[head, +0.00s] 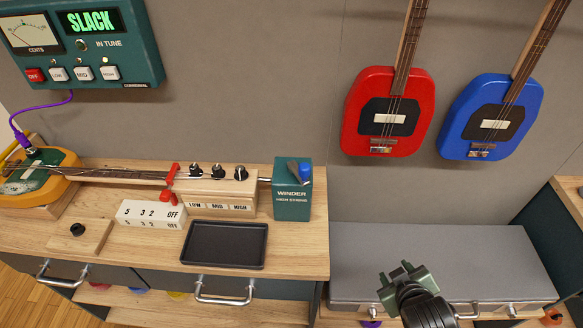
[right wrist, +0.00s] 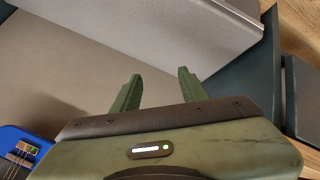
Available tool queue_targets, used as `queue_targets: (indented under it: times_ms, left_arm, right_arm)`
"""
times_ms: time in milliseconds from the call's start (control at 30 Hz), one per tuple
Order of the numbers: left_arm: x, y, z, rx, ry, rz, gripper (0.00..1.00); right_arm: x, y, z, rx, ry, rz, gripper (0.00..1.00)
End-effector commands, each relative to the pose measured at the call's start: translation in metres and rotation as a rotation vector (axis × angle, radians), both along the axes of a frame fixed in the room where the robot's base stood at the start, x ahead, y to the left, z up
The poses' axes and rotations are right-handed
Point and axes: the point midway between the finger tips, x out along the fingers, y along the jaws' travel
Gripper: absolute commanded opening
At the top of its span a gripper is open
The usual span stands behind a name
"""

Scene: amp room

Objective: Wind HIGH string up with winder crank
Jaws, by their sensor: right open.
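The teal winder box (head: 292,203), labelled WINDER HIGH STRING, stands at the bench's right end. Its dark crank with a blue knob (head: 305,173) is on top. The yellow instrument (head: 60,190) lies on the bench, its neck pointing toward the headstock block (head: 213,190) with three dark pegs and LOW, MID, HIGH labels. The tuner (head: 82,45) on the wall reads SLACK. My right gripper (head: 405,275) is over the grey-topped cabinet, well right of and nearer than the winder. It is open and empty; its green fingers are apart in the right wrist view (right wrist: 157,92). My left gripper is out of view.
A black tray (head: 224,262) and a white block marked 5 3 2 OFF (head: 150,215) are on the bench. The grey cabinet top (head: 440,250) is clear. Red (head: 365,130) and blue (head: 462,140) guitars hang on the wall above it.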

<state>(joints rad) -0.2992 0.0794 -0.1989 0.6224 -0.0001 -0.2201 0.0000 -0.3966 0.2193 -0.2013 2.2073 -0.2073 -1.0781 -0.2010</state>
Motion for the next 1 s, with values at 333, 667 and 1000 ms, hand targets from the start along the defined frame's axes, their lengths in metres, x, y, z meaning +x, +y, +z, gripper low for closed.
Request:
queue_targets:
  times_ms: [333, 667, 1000]
  left_arm:
    - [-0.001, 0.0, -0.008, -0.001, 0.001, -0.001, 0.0]
    - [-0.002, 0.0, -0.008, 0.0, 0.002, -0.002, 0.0]
    - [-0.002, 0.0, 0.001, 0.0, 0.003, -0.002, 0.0]
  right_arm:
    - [0.133, 0.068, 0.236, -0.935, -0.937, 0.648, 0.43]
    - [0.103, 0.176, 0.254, -1.963, -1.567, 1.322, 0.43]
    - [0.099, 0.195, 0.234, -2.148, -1.672, 1.487, 0.43]
